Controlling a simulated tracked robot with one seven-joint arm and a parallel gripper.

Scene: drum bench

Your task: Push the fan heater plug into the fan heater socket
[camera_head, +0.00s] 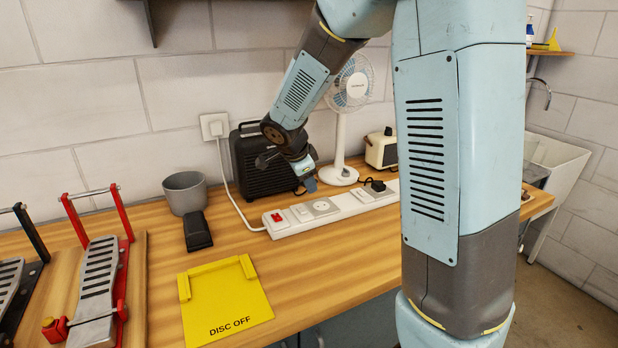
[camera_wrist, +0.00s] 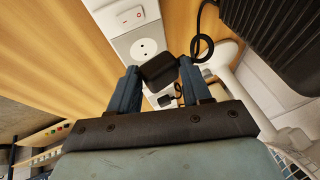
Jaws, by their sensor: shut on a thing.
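My gripper (camera_head: 309,184) is above the white power strip (camera_head: 284,228). In the wrist view its two blue fingers (camera_wrist: 159,76) are shut on a black plug (camera_wrist: 158,70). A black cable loops from the plug to the right. An empty round socket (camera_wrist: 147,48) with two holes lies just beyond the plug in the wrist view; in the head view an empty socket (camera_head: 321,206) shows near the strip's left end. The plug looks apart from this socket; its pins are hidden. The black box with a front grille, likely the fan heater (camera_head: 252,176), stands behind the strip.
Another black plug (camera_head: 378,185) sits further right on the strip. A white fan (camera_head: 340,150) and a cream appliance (camera_head: 381,151) stand behind. A grey pot (camera_head: 185,193), a black object (camera_head: 197,231) and a yellow DISC OFF plate (camera_head: 225,298) are left. Bare wood lies in front.

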